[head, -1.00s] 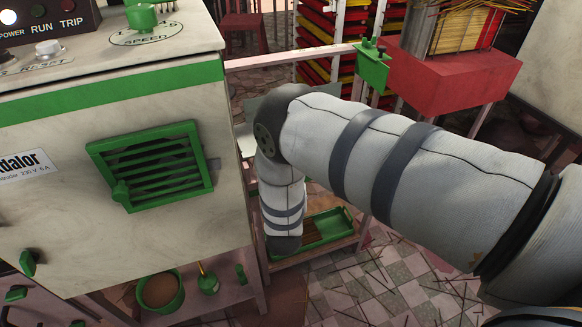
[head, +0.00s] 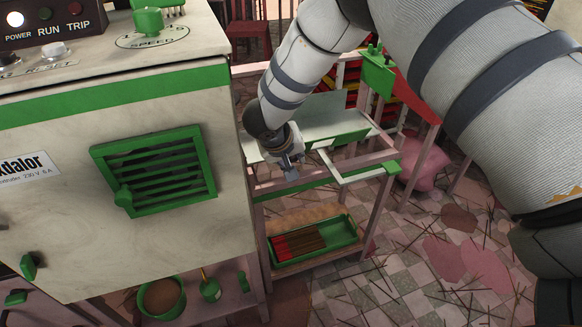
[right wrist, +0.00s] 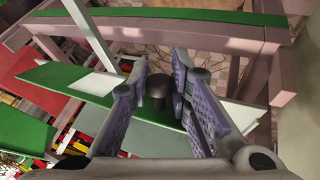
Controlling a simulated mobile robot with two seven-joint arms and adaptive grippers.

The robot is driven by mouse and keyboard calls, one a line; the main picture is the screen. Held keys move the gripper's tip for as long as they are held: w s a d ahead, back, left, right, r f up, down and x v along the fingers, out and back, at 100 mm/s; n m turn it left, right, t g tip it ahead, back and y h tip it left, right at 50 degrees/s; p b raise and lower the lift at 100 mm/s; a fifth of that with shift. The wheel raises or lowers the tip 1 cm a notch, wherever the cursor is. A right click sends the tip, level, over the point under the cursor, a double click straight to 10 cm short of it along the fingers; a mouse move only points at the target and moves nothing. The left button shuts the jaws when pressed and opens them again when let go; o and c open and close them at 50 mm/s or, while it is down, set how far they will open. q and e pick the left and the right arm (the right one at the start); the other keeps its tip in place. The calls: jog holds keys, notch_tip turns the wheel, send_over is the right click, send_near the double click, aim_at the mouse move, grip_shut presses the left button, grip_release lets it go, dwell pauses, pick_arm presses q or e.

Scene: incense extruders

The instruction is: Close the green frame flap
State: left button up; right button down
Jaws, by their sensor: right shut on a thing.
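A pale grey-green panel (head: 325,115) with a green edge piece is on the pink stand beside the machine. It also shows in the right wrist view (right wrist: 85,80), and I take it as the flap. My right gripper (head: 290,172) is at the panel's near left side. In the right wrist view, the fingers (right wrist: 157,98) are shut on a dark round knob (right wrist: 157,88) at the panel. The fingers hide part of the panel, and its exact angle is hard to tell. My left gripper is not in view.
The cream machine with a green louvred vent (head: 155,170) stands close on the left. A white bracket (head: 365,170) projects at the stand's right. A green tray (head: 315,240) with sticks sits on the lower shelf. Sticks litter the tiled floor (head: 400,270).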

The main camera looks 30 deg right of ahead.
jog(key=g+b, duration=0.2)
jog(key=w+g+y+b, duration=0.1)
jog(key=shift+d+r+n, duration=0.15)
jog(key=shift+r+n, duration=0.1)
jog(key=shift+n, duration=0.15)
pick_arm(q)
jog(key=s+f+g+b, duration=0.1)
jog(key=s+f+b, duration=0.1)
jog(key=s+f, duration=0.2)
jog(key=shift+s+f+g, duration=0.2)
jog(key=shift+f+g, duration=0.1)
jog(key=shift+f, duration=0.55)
pick_arm(e)
jog(key=shift+w+r+g, duration=0.3)
jog(key=shift+r+g, duration=0.2)
jog(key=shift+g, duration=0.5)
jog(key=shift+d, duration=0.1)
jog(key=c, duration=1.5)
grip_release()
jog(key=shift+r, duration=0.1)
notch_tip(320, 180, up, 10)
